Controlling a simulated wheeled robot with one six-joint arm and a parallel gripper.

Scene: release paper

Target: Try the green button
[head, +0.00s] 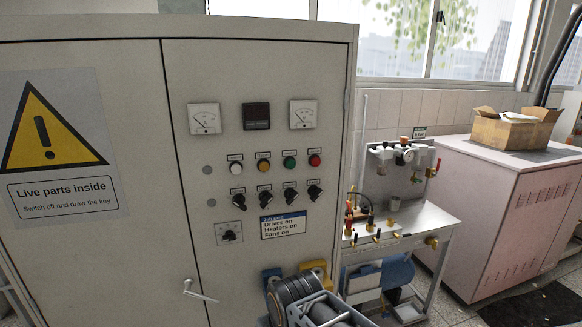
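The green button (290,162) is a round green cap on the grey control cabinet (130,240). It sits in a row between the amber button (263,165) and the red button (315,160). A small label is above each button. My gripper (294,268) shows at the bottom middle, below the panel and well apart from the green button. Its blue and yellow fingers stand apart, with nothing seen between them. My dark wrist hides part of the fingers.
A white button (236,168) ends the row. Black switches (290,194) lie just below it, and meters (303,114) above. A door handle (199,291) sticks out at lower left. A bench with valves (430,222) stands right of the cabinet.

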